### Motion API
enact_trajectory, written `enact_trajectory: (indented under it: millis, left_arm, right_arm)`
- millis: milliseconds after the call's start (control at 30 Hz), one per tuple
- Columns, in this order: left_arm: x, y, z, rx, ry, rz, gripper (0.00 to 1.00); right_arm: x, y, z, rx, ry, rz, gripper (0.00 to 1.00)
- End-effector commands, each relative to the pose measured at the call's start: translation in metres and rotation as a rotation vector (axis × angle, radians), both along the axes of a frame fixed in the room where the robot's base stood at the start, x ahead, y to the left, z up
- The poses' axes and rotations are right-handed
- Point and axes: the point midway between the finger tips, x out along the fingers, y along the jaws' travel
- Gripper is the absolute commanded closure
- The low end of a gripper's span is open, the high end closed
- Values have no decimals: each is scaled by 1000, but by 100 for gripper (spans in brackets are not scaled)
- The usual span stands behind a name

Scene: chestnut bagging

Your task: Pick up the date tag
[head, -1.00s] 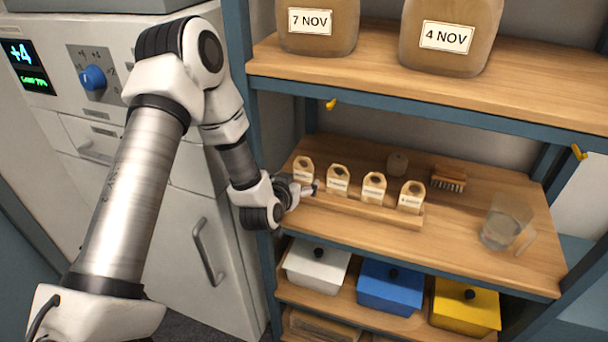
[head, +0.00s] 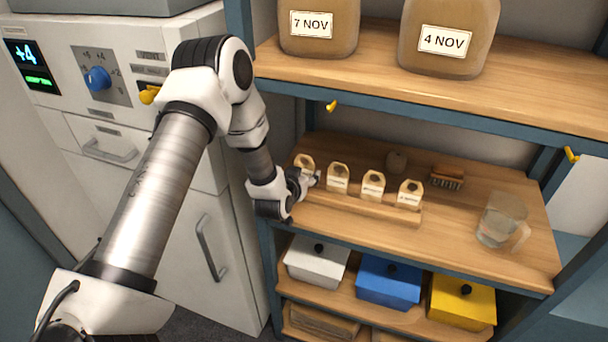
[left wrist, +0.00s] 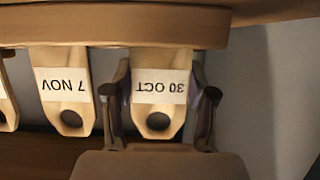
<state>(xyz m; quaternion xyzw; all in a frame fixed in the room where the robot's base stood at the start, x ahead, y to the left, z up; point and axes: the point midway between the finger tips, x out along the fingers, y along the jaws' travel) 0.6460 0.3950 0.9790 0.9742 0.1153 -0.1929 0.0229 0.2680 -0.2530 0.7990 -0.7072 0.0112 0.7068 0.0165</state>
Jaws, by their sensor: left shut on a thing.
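The date tag marked 30 OCT (left wrist: 160,88) is a pale wooden tag with a white label and a round hole, seen upside down in the left wrist view. In the head view it is the leftmost tag (head: 303,162) in the row. My left gripper (left wrist: 160,110) has a finger on each side of the tag and is shut on it. In the head view my left gripper (head: 309,180) partly covers that tag. The tag still appears to be at the wooden rack (head: 365,210). My right gripper is not in view.
A 7 NOV tag (left wrist: 65,88) stands close beside the held one, with more tags along the rack. A brush (head: 447,178) and a glass jug (head: 500,222) are on the same shelf. The upper shelf (head: 430,95) with large jars overhangs. Lidded boxes sit below.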

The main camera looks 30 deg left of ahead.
Motion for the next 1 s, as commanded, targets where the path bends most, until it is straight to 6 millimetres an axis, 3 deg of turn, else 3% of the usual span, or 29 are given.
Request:
enact_trajectory:
  millis: [200, 433, 967, 1000]
  left_arm:
    - [0, 0, 6, -1, 1, 1, 64]
    - [1, 0, 34, -1, -5, 1, 64]
    - [-117, -62, 42, 2, 4, -3, 64]
    - [-122, -65, 51, 5, 5, -1, 64]
  right_arm:
    - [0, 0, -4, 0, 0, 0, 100]
    - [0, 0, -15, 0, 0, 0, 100]
    - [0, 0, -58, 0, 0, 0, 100]
    - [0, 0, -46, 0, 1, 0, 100]
